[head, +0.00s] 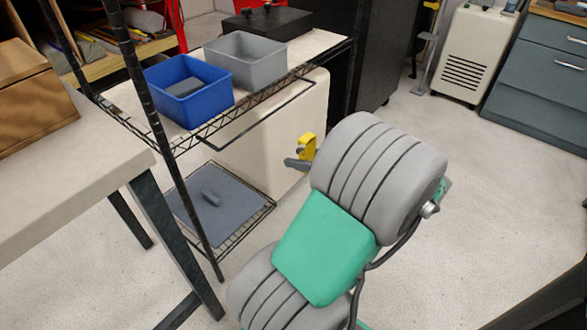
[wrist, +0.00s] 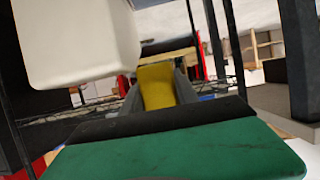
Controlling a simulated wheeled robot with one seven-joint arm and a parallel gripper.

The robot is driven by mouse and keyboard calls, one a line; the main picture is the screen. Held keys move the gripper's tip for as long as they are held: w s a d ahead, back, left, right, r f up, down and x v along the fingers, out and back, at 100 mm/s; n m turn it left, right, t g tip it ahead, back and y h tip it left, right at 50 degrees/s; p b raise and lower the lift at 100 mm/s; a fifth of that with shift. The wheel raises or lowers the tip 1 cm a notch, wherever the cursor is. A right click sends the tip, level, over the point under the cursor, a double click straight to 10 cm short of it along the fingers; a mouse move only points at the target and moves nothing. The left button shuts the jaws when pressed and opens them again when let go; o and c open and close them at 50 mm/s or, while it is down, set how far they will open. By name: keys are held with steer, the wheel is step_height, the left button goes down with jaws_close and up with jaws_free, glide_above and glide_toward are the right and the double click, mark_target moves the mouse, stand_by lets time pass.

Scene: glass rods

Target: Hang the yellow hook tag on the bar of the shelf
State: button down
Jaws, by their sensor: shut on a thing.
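The yellow hook tag (head: 307,145) is held upright in my gripper (head: 299,162), its upper part standing above the fingers in the head view. In the wrist view the yellow tag (wrist: 156,87) sits between the two dark fingers, and my gripper (wrist: 157,76) is shut on it. The thin dark bar (head: 260,117) runs below the front edge of the wire shelf (head: 215,122). The tag is apart from the bar, to its right and lower in the head picture. The tag's hook shape is partly hidden by the fingers.
A blue bin (head: 187,90) and a grey bin (head: 246,60) stand on the shelf. A white box-like block (head: 270,140) is below it, behind the tag. A black post (head: 150,100) and a table (head: 60,190) are at left. Open floor lies to the right.

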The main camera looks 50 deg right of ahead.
steer(key=w+f, duration=0.1)
steer(key=w, duration=1.5)
steer(key=shift+a, duration=0.15)
stand_by(0.3)
steer(key=c, duration=0.9)
jaws_free()
steer(key=shift+o, duration=0.2)
steer(key=shift+s, duration=0.1)
